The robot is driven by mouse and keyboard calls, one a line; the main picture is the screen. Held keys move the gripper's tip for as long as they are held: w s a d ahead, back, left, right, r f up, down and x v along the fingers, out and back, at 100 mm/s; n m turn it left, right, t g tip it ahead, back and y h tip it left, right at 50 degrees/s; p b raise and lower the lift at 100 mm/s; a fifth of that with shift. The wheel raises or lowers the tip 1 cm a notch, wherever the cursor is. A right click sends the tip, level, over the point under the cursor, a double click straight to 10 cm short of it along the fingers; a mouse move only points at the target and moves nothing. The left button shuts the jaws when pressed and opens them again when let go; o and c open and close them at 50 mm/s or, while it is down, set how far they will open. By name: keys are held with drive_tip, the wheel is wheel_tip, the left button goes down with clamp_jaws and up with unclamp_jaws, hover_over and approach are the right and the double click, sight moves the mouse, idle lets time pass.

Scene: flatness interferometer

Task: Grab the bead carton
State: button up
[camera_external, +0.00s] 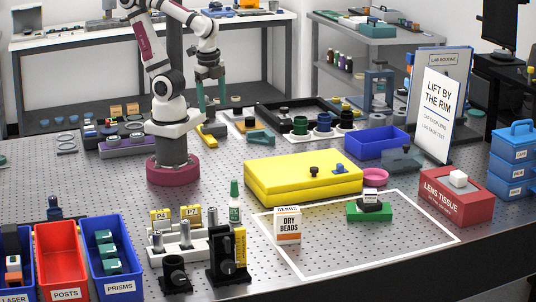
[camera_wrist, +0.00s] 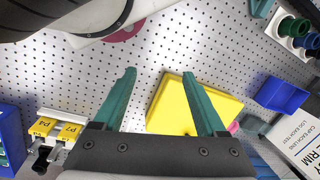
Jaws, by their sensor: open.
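The bead carton (camera_external: 288,226) is a small white box with an orange band and the words "DRY BEADS". It stands upright on the perforated table, inside the left part of a white outlined area (camera_external: 345,272). My gripper (camera_external: 211,106) is up at the back of the table, well away from the carton, with its green fingers pointing down. In the wrist view my gripper (camera_wrist: 159,73) has its two fingers spread apart with nothing between them. The carton cannot be made out in the wrist view.
A yellow case (camera_external: 300,180) lies behind the carton. The outlined area's front is clear.

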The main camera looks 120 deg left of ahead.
drive_tip(key=o, duration=0.4)
drive_tip(key=w+d+f+m+t, duration=0.15)
drive_tip(key=w+t, duration=0.45)
drive_tip(key=w, duration=1.8)
drive_tip(key=m+t+h, duration=0.2)
drive_tip(key=m+h, duration=0.2)
drive_tip(key=h, duration=0.9)
hover_over(289, 224)
drive_tip(key=a, duration=0.3)
drive_tip(key=f, duration=0.6)
drive_tip(key=s+f, duration=0.1)
drive_tip(key=f, duration=0.2)
drive_tip(key=shift+d+f, duration=0.25)
drive_tip(key=shift+g, duration=0.3)
drive_tip(key=f, duration=0.7)
drive_tip(key=shift+s+d+f, duration=0.15)
drive_tip(key=shift+d, duration=0.15)
drive_tip(key=shift+x, duration=1.45)
drive_tip(key=shift+c, duration=0.2)
